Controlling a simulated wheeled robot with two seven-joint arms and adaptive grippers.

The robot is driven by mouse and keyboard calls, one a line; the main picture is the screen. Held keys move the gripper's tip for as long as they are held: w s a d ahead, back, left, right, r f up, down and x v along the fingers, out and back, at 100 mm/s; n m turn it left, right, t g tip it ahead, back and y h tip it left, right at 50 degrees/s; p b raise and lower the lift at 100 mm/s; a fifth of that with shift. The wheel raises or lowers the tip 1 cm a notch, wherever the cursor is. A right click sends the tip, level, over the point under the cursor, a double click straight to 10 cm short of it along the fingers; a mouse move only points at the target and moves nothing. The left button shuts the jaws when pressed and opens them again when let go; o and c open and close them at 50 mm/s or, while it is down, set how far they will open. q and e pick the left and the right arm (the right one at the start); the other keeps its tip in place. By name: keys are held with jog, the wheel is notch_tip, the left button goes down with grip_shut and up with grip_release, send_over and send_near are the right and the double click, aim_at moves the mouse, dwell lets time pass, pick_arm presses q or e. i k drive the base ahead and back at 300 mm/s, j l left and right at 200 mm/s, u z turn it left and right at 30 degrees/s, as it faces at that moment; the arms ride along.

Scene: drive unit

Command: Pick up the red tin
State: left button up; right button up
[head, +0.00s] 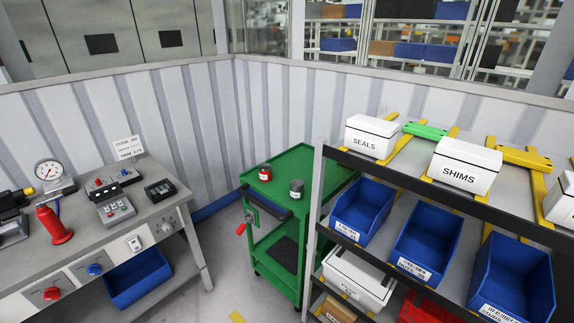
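The red tin (265,173) stands upright on the top tray of the green cart (300,160), near its left side. It has a pale label band. A dark grey tin (296,188) stands to its right and a little nearer, apart from it. Neither of my grippers is in the head view, and nothing is touching the red tin.
A grey workbench (160,205) with a gauge (47,172) and control boxes stands at left. A shelf rack with blue bins (425,245) and white boxes (465,165) stands close on the cart's right. Floor (225,265) shows between bench and cart.

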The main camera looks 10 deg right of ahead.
aim_at(264, 169)
jog(key=i+l+z, duration=0.1)
jog(key=i, duration=0.25)
jog(key=i+l+z, duration=0.25)
jog(key=i+l, duration=0.15)
jog(key=i, duration=0.3)
